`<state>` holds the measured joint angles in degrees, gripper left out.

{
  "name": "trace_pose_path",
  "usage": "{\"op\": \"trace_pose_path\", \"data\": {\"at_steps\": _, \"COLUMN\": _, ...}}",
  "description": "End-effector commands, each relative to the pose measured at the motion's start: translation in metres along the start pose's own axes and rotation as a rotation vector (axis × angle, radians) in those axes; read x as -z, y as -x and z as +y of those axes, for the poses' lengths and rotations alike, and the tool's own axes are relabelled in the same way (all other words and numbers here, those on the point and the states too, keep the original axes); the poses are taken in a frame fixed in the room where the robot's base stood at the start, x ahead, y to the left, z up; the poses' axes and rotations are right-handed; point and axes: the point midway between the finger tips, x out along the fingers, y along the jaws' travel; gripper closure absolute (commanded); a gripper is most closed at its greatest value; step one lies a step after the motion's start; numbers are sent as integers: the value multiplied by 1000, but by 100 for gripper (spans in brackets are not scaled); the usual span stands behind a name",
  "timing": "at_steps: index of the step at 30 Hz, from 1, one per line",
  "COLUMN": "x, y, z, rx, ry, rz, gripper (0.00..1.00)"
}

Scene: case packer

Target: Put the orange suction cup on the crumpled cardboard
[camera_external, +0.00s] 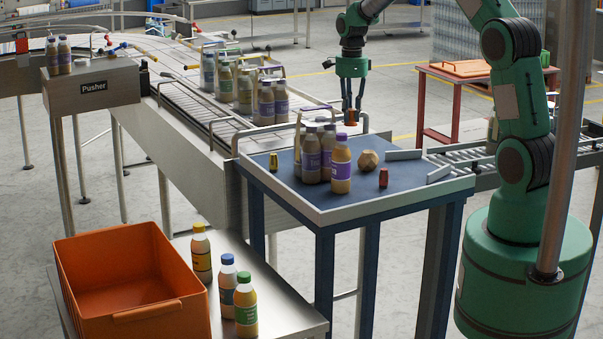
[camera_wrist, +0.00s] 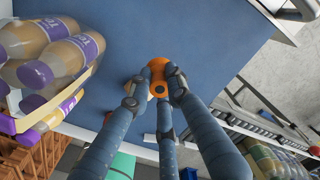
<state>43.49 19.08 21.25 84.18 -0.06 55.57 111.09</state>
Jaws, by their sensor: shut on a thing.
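My gripper (camera_external: 350,112) hangs above the back part of the blue-topped table, shut on the orange suction cup (camera_external: 350,117). In the wrist view the suction cup (camera_wrist: 158,66) shows as an orange disc with a dark centre between the fingertips (camera_wrist: 155,84). The crumpled cardboard (camera_external: 368,159), a tan faceted lump, lies on the table below and slightly right of the gripper, apart from the held cup. In the wrist view a small tan patch (camera_wrist: 158,90) shows between the fingers, mostly hidden by them; it may be the cardboard.
Purple-labelled bottles (camera_external: 341,165) stand left of the cardboard, in or beside a carrier. A small red piece (camera_external: 383,178) and a yellowish piece (camera_external: 273,161) stand on the blue table (camera_external: 320,195). Low pale guides (camera_external: 404,155) edge its right side. A conveyor (camera_external: 195,105) with bottles runs behind.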

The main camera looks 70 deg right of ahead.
Motion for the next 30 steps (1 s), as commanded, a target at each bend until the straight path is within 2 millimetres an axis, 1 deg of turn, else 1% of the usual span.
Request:
{"op": "trace_pose_path", "data": {"at_steps": 1, "x": 4, "y": 3, "z": 10, "rx": 1, "ry": 3, "rz": 0, "gripper": 100}}
{"op": "trace_pose_path", "data": {"at_steps": 5, "x": 14, "y": 7, "z": 36, "rx": 0, "ry": 10, "rz": 0, "gripper": 100}}
{"op": "trace_pose_path", "data": {"at_steps": 15, "x": 42, "y": 12, "z": 108, "rx": 0, "ry": 31, "rz": 2, "gripper": 100}}
{"op": "trace_pose_path", "data": {"at_steps": 27, "x": 77, "y": 6, "z": 195, "rx": -4, "ry": 55, "rz": 4, "gripper": 100}}
{"op": "trace_pose_path", "data": {"at_steps": 30, "x": 84, "y": 3, "z": 214, "rx": -3, "ry": 60, "rz": 4, "gripper": 100}}
